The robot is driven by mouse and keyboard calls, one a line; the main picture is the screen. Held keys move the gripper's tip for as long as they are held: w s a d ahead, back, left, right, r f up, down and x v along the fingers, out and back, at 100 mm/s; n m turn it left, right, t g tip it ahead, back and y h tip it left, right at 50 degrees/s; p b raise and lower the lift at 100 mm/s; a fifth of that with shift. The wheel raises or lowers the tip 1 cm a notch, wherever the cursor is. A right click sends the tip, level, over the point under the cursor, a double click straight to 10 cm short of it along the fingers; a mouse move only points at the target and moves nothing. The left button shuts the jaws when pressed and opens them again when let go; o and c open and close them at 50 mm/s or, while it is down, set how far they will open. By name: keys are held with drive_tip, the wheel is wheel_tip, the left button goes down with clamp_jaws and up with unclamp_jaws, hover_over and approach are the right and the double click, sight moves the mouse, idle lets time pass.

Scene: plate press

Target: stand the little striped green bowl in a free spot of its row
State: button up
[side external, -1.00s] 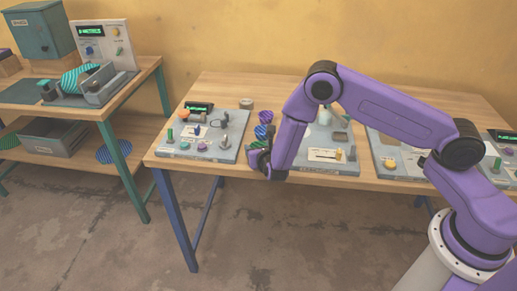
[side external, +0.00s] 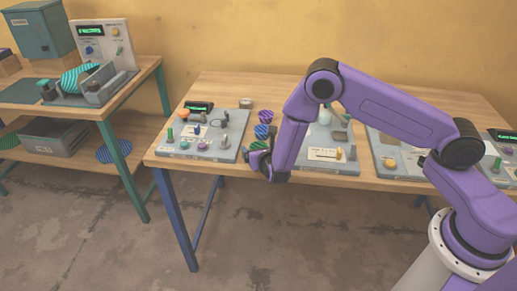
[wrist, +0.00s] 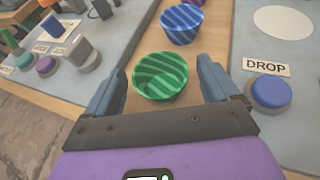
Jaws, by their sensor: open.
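The little striped green bowl (wrist: 160,76) stands upright on the wooden table strip, between the two fingers of my gripper (wrist: 161,66) in the wrist view. The fingers are open, one on each side of the bowl, with a gap on both sides. Behind it in the same line stand a striped blue bowl (wrist: 182,23) and a purple bowl (wrist: 190,2), cut off by the top edge. In the side view my gripper (side external: 259,164) is at the front table edge and partly covers the green bowl (side external: 258,146); the blue bowl (side external: 262,131) and purple bowl (side external: 265,117) show behind.
Grey control panels flank the bowls: one with knobs (side external: 200,150) on the left, one on the right with a blue button (wrist: 271,92) under a DROP label, close to my right finger. A left bench (side external: 85,108) holds a striped teal piece (side external: 78,77).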

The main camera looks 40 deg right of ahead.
drive_tip(key=v, duration=1.1)
drive_tip(key=s+d+r+m+g+h, duration=0.2)
drive_tip(key=s+d+r+m+g, duration=0.4)
drive_tip(key=s+d+r+m, duration=0.3)
drive_tip(key=s+r+m+g+y, duration=0.3)
drive_tip(key=s+m+y, duration=0.1)
drive_tip(key=s, duration=0.7)
drive_tip(key=s+r+m+g+y, duration=0.3)
drive_tip(key=s+m, duration=0.2)
drive_tip(key=s, duration=0.6)
drive_tip(key=shift+a+r+m+y, duration=0.3)
drive_tip(key=shift+r+m+y, duration=0.1)
